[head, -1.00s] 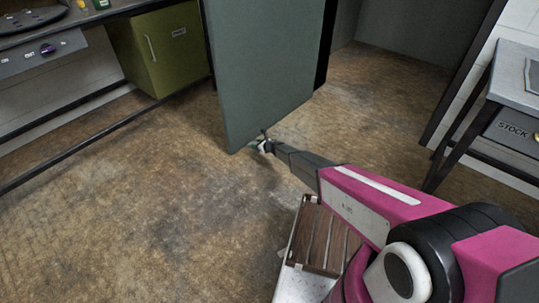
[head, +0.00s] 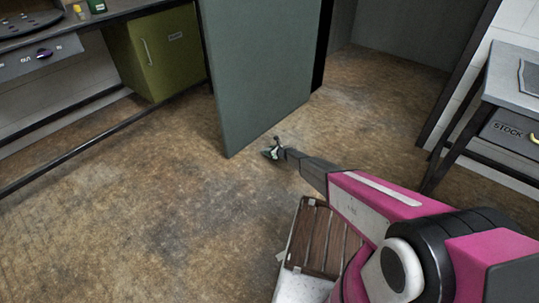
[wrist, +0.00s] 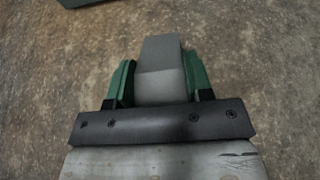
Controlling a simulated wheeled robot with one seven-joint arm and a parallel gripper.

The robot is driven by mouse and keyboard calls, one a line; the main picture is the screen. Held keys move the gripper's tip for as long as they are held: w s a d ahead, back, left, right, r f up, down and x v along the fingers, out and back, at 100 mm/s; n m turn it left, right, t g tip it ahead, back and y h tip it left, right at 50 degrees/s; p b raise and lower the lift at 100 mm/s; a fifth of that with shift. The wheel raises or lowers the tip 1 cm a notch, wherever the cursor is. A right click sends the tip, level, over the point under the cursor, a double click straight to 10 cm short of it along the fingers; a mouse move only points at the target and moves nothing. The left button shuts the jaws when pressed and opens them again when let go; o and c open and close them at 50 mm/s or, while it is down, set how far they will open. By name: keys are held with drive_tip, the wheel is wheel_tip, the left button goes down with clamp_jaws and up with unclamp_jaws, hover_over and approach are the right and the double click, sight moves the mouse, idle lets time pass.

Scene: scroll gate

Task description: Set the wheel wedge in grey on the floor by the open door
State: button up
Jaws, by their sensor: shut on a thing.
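The grey wheel wedge (wrist: 162,68) sits between the two green fingers of my gripper (wrist: 160,85) in the wrist view. My gripper is shut on it, and the wedge points away from the palm. In the head view my gripper (head: 272,152) is low over the floor, just right of the lower edge of the open door (head: 262,75). The wedge is too small there to make out clearly. I cannot tell whether it touches the floor. A corner of a dark grey-green surface, likely the door, shows at the top of the wrist view (wrist: 85,2).
The brown floor (head: 130,200) is clear around the door. A green cabinet (head: 160,55) stands under the bench at the left. A grey table (head: 515,75) with a STOCK drawer stands at the right. The doorway (head: 385,75) lies behind the door.

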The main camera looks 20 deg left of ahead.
drive_tip(key=shift+f, duration=1.35)
drive_tip(key=shift+f, duration=0.2)
drive_tip(key=o, duration=1)
drive_tip(key=shift+r, duration=0.15)
